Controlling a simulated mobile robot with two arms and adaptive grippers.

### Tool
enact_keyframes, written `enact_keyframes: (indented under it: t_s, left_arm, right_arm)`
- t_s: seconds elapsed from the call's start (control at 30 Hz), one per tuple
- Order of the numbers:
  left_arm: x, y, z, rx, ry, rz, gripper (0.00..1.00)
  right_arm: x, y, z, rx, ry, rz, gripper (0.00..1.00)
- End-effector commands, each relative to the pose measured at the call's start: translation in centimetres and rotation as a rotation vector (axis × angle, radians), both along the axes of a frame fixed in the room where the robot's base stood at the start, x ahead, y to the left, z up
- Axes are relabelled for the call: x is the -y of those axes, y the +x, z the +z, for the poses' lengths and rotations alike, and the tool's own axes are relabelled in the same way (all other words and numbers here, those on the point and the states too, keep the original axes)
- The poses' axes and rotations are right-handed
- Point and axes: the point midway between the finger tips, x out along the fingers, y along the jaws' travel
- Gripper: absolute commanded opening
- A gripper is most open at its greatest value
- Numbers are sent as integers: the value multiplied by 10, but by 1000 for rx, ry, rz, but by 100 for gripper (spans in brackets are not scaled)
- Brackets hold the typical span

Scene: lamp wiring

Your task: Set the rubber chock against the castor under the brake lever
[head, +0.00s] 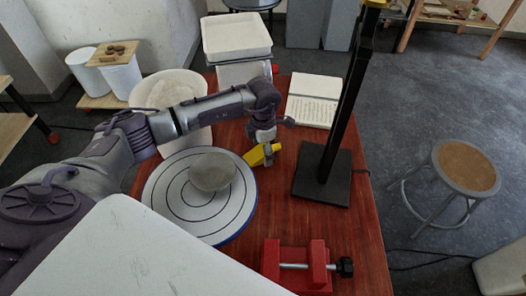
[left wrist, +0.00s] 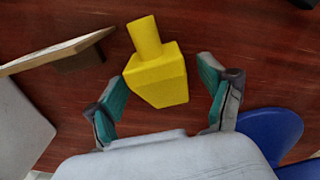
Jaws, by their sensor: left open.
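A yellow block with a short round neck (head: 257,156) sits on the red-brown wooden table (head: 343,245); I cannot tell if it is the rubber chock. My left gripper (head: 270,141) is over it. In the left wrist view, the yellow block (left wrist: 157,75) shows between the fingers of my open left gripper (left wrist: 163,85), with a gap on both sides. A small red castor (head: 54,138) shows at the foot of a stand at the far left. No brake lever can be made out. My right gripper is not in view.
A round ringed disc (head: 165,205) with a grey lump (head: 212,172) lies left of the gripper. A black post on a square base (head: 322,178) stands close on the right. A red vise (head: 300,266) is at the front. An open book (head: 313,100) lies behind.

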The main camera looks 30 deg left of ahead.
Motion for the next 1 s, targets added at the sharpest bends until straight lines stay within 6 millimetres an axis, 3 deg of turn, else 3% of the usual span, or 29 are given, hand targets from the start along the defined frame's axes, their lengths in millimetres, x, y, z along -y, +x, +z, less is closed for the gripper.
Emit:
enact_keyframes:
  t_s: [0.07, 0.5, 0.77, 1.0]
  left_arm:
    - [0, 0, 0, 0, 0, 0, 81]
    - [0, 0, 1, 1, -1, 0, 8]
    - [0, 1, 5, 3, -1, 0, 6]
    - [0, 2, 45, 6, 0, -2, 6]
  right_arm:
    - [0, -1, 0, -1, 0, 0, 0]
    - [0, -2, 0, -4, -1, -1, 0]
    - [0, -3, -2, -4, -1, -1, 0]
    - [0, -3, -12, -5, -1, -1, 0]
